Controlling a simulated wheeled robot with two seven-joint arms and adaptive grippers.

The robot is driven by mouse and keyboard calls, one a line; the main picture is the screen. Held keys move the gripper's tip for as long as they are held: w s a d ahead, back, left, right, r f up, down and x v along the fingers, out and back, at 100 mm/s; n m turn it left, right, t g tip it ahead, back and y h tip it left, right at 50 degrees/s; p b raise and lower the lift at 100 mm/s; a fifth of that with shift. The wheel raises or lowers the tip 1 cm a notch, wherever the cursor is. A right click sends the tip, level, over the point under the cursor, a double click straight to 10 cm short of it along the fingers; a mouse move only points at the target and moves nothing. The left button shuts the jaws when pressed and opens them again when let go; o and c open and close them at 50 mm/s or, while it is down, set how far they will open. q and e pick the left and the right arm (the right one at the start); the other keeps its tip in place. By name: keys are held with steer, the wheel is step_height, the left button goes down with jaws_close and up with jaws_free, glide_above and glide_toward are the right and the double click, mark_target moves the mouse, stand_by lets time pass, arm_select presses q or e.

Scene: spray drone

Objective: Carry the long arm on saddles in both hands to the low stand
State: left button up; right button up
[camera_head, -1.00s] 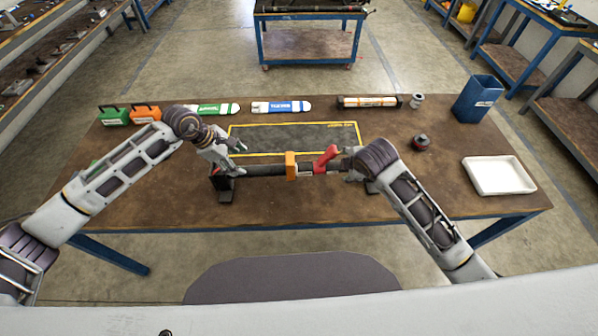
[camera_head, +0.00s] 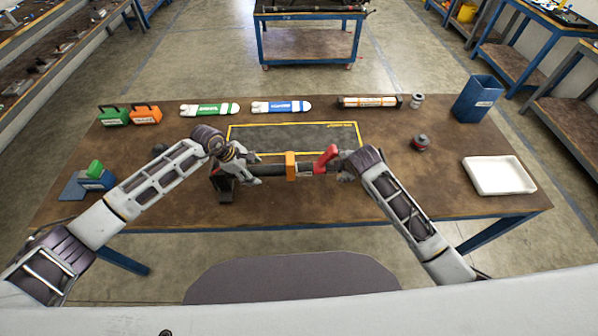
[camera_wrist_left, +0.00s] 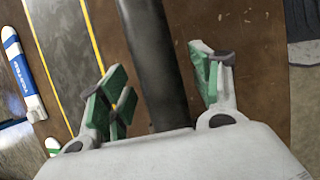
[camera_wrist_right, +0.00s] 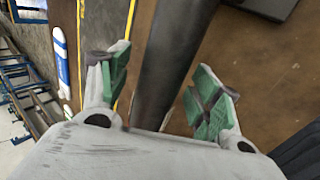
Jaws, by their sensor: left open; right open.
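The long arm (camera_head: 270,170) is a dark tube with an orange collar (camera_head: 291,166) and a red lever (camera_head: 326,157). It lies across the front of the table, its left end at a black saddle (camera_head: 226,188); the right saddle is hidden by my right arm. My left gripper (camera_head: 251,169) is open at the tube's left part; in the left wrist view the tube (camera_wrist_left: 155,50) runs between its green pads. My right gripper (camera_head: 345,171) is open at the right part; in the right wrist view the tube (camera_wrist_right: 178,50) passes between its pads. A low blue-framed stand (camera_head: 310,48) is beyond the table.
Behind the long arm is a yellow-bordered dark mat (camera_head: 290,138). Green and orange cases (camera_head: 145,114), bottles and a cylinder line the back edge. A blue bin (camera_head: 477,100) and white tray (camera_head: 498,176) are at right. Floor is open around the far stand.

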arm_select(q)
steer(key=shift+w+d+f, duration=0.1)
steer(key=shift+d+f, duration=0.05)
steer(key=shift+f, duration=0.15)
arm_select(e)
steer(key=shift+w+f, duration=0.2)
steer(key=shift+f, duration=0.1)
arm_select(q)
steer(key=shift+c, duration=0.3)
arm_select(e)
steer(key=shift+c, duration=0.3)
arm_select(q)
jaws_close()
arm_select(e)
jaws_close()
arm_select(q)
steer(key=shift+w+r, duration=0.1)
steer(key=shift+r, duration=0.05)
arm_select(e)
steer(key=shift+w+r, duration=0.1)
steer(key=shift+r, duration=0.05)
